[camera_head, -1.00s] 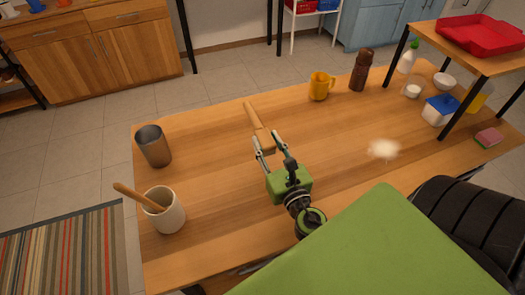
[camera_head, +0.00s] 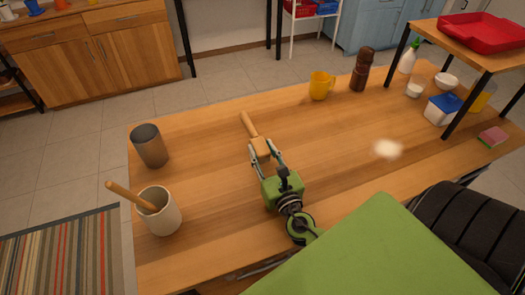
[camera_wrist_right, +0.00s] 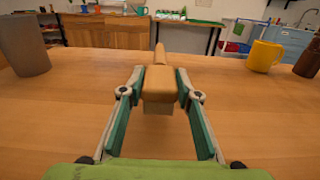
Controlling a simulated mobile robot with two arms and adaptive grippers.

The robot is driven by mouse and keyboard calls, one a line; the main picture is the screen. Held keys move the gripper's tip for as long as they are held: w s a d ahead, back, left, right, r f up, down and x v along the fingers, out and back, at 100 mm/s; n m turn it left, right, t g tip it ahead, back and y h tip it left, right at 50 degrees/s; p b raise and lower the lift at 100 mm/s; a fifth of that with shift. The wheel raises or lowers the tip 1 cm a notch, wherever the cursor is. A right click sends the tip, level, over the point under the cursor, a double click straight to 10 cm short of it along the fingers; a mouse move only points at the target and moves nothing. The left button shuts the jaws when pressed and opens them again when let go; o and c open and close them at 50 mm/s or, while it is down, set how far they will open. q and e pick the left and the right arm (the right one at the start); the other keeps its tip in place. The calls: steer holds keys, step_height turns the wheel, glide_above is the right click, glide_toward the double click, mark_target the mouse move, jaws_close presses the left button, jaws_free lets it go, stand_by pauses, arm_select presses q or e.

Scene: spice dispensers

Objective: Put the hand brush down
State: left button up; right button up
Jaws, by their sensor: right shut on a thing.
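The hand brush has a tan wooden handle (camera_head: 248,125) and a wider wooden block. It lies over the middle of the table (camera_head: 215,215), with its handle pointing away from me. My right gripper (camera_head: 263,153) is shut on the block, with one finger on each side. In the right wrist view the brush (camera_wrist_right: 159,86) sits between the fingertips, with short pale bristles under the block. The bristles look close to the tabletop; I cannot tell whether they touch it. My left gripper is not in view.
A metal cup (camera_head: 150,147) and a pale crock (camera_head: 163,219) with a wooden handle stand at left. A yellow mug (camera_head: 320,87) and brown bottle (camera_head: 359,73) stand at the back. A white powder patch (camera_head: 387,149) lies to the right. Table around the brush is clear.

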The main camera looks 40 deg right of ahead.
steer(key=shift+f+b, duration=0.35)
steer(key=shift+f, duration=0.1)
steer(key=o, duration=1.1)
steer(key=shift+r, duration=0.2)
